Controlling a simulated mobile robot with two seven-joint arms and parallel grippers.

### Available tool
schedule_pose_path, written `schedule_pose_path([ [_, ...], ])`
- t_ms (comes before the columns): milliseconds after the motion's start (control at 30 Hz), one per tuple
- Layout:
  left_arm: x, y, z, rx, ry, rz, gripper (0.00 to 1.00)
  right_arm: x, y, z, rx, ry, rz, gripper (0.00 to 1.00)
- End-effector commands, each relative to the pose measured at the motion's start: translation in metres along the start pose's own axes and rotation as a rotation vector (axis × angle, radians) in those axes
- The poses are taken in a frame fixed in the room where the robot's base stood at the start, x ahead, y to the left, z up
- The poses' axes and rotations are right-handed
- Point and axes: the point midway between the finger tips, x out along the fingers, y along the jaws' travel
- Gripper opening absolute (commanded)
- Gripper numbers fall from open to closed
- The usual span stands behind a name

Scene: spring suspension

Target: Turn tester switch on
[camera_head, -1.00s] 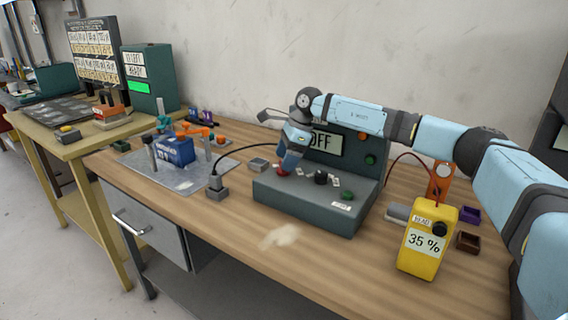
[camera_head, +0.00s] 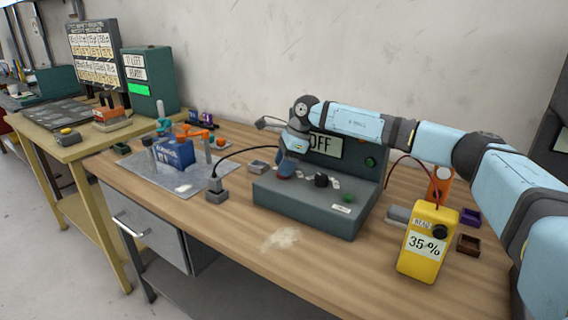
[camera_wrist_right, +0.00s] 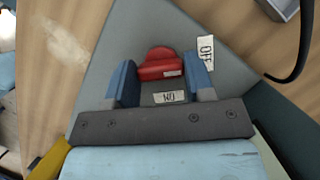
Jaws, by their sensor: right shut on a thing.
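The tester (camera_head: 308,212) is a dark green-grey console on the wooden bench, with a sloping-front base and an upright panel whose display (camera_head: 325,145) reads OFF. My right gripper (camera_head: 284,173) reaches down to the left part of its deck and hides the switch in the head view. In the right wrist view a red switch knob (camera_wrist_right: 158,66) sits between the two blue fingers, and the gripper is shut on it. An OFF label (camera_wrist_right: 206,52) is beside the right finger and an ON label (camera_wrist_right: 170,97) is near the palm. My left gripper is not in view.
A black knob (camera_head: 321,180) and a green button (camera_head: 348,197) are on the same deck. A yellow meter (camera_head: 424,250) reading 35 % stands at right. The bench's front edge is mostly clear.

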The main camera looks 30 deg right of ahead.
Motion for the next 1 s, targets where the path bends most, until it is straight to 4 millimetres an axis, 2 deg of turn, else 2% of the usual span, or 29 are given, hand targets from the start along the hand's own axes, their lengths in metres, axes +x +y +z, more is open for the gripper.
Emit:
schedule_pose_path([
  [267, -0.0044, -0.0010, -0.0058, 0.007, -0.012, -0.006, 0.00, -0.0026, 0.0010, 0.0006, 0.138, 0.000, -0.056, 0.25],
  [767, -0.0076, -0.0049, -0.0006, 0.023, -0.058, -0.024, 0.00, -0.0017, 0.0025, 0.0016, 0.565, -0.001, -0.234, 0.25],
  [1000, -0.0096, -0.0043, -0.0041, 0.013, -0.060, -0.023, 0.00, -0.0004, 0.0029, 0.0017, 0.776, 0.000, -0.322, 0.25],
])
